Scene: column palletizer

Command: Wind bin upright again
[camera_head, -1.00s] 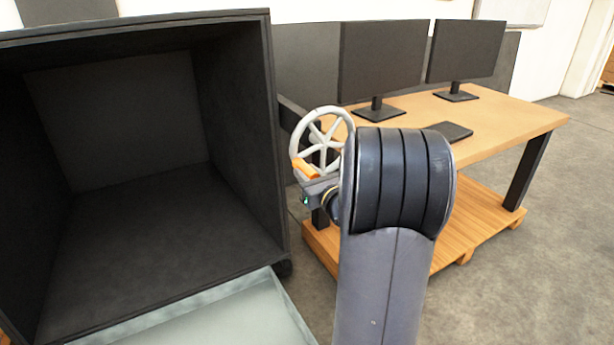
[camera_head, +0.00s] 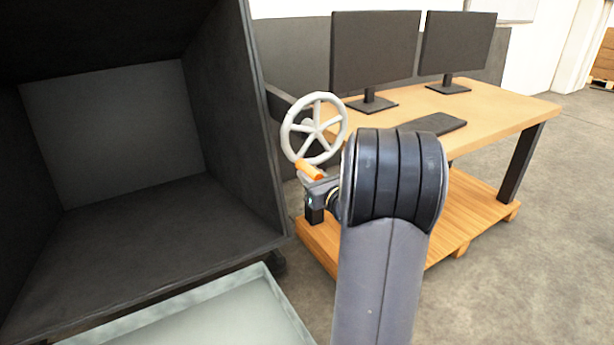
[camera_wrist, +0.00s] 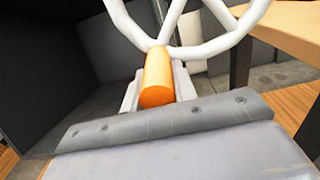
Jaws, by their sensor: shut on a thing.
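The black bin (camera_head: 120,130) fills the left of the head view, its open side facing me, and it is tilted. A pale spoked handwheel (camera_head: 314,128) stands at the bin's right side. Its orange handle (camera_head: 309,169) is at the wheel's lower rim. In the wrist view the orange handle (camera_wrist: 157,78) sits between the fingers, with the white wheel (camera_wrist: 190,35) beyond it. My gripper (camera_wrist: 157,88) is shut on the orange handle. In the head view my arm hides part of the gripper.
A wooden desk (camera_head: 490,103) with two monitors (camera_head: 375,52) and a keyboard (camera_head: 432,124) stands behind and right of the wheel. A wooden pallet (camera_head: 470,210) lies beneath it. A pale grey tray (camera_head: 215,318) lies below the bin's front edge. Open floor (camera_head: 560,230) shows at the right.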

